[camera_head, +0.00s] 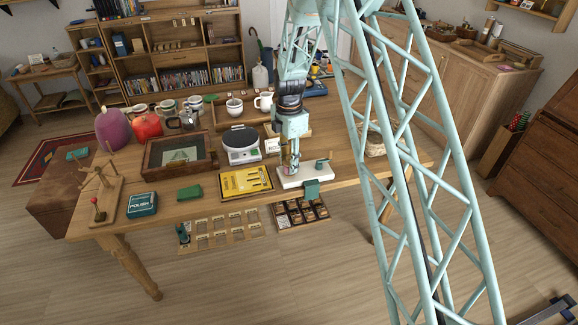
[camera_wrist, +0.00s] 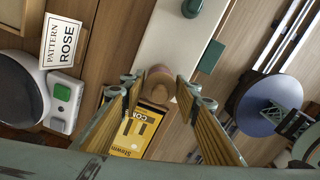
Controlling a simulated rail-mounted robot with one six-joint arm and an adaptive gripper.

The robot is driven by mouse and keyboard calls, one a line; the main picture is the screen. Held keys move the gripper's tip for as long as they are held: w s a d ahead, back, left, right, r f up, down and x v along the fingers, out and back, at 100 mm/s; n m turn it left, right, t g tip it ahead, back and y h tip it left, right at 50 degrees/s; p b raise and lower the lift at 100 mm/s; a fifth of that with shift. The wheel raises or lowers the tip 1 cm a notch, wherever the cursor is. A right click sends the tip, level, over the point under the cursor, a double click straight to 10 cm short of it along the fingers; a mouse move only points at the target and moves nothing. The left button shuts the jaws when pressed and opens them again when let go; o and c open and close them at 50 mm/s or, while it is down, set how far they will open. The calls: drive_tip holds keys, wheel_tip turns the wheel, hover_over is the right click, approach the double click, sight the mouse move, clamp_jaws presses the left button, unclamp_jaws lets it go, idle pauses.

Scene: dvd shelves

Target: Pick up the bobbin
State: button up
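A small round bobbin (camera_wrist: 157,80), tan and pinkish, shows in the wrist view between and just beyond my two fingertips. It appears at the edge of a white board (camera_wrist: 172,38) carrying dark green parts. My gripper (camera_wrist: 160,92) is open, with a finger on each side of the bobbin and visible gaps; contact is not seen. In the head view my gripper (camera_head: 291,167) points down over the left part of the white board (camera_head: 302,178) at the table's front edge. The bobbin cannot be made out clearly there.
A yellow book (camera_head: 246,183) lies left of the board. Behind it stand a kitchen scale (camera_head: 240,147) and a Pattern Rose card (camera_wrist: 62,40). A wooden framed box (camera_head: 180,157), mugs and a green block (camera_head: 190,192) are further left. A basket (camera_head: 373,145) is right.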

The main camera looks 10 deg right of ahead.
drive_tip(key=shift+c, duration=0.3)
drive_tip(key=c, duration=0.4)
drive_tip(key=shift+r, duration=0.1)
drive_tip(key=shift+r+p, duration=0.95)
drive_tip(key=shift+r, duration=3.95)
